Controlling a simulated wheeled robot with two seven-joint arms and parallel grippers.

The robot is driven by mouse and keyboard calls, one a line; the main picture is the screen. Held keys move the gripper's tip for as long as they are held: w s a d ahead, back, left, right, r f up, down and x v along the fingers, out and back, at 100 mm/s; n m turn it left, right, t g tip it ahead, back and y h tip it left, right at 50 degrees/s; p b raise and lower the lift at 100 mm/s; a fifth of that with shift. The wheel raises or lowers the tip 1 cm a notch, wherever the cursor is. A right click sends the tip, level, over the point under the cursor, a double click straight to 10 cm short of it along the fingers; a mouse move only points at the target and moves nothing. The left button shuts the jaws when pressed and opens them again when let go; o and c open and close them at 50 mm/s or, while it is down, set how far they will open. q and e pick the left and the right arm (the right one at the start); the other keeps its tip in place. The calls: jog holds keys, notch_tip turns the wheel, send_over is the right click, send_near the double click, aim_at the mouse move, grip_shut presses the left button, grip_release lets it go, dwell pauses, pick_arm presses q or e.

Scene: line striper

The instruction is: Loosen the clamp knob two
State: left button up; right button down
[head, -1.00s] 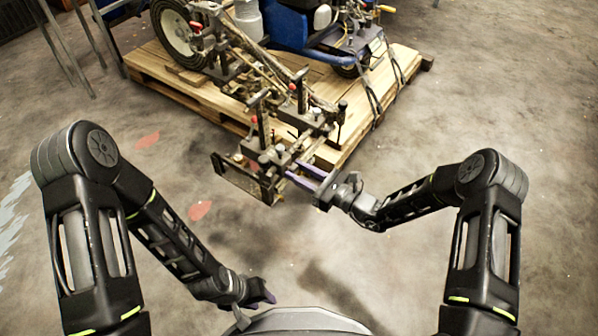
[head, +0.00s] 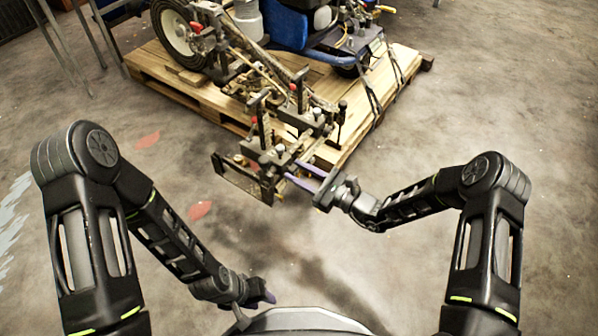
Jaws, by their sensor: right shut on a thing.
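The line striper (head: 330,35) is a blue wheeled machine strapped on a wooden pallet. Its clamp assembly (head: 262,150) reaches over the pallet's near edge, with dark posts, red-tipped parts and small knobs. My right gripper (head: 290,172) has its purple fingers at the right side of this assembly, shut on a small part there that looks like a clamp knob; the fingers largely hide it. Which numbered knob it is, I cannot tell. My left gripper (head: 262,297) is low in the view near my base, away from the striper, and its jaw opening cannot be made out.
A dark rectangular frame (head: 240,181) hangs at the near end of the clamp assembly. The wooden pallet (head: 405,75) lies behind it. Metal legs (head: 66,50) stand at the upper left. The concrete floor right of the pallet is clear.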

jog(key=n, duration=0.3)
jog(key=shift+n, duration=0.3)
jog(key=n, duration=0.3)
jog(key=shift+n+p, duration=0.3)
jog(key=shift+p, duration=0.1)
jog(key=n, duration=0.3)
jog(key=shift+s+a+n+p, duration=0.1)
jog(key=shift+n+p, duration=0.25)
jog(key=shift+n, duration=0.05)
jog(key=n, duration=0.3)
jog(key=shift+f+n+p, duration=0.1)
jog(key=shift+n+p, duration=0.2)
jog(key=shift+p, duration=0.1)
jog(key=n+p, duration=0.1)
jog(key=n, duration=0.3)
jog(key=n+p, duration=0.1)
jog(key=n, duration=0.1)
jog(key=n+p, duration=0.1)
jog(key=n, duration=0.2)
jog(key=shift+f+n, duration=0.2)
jog(key=shift+n, duration=0.1)
jog(key=c, duration=1.1)
grip_release()
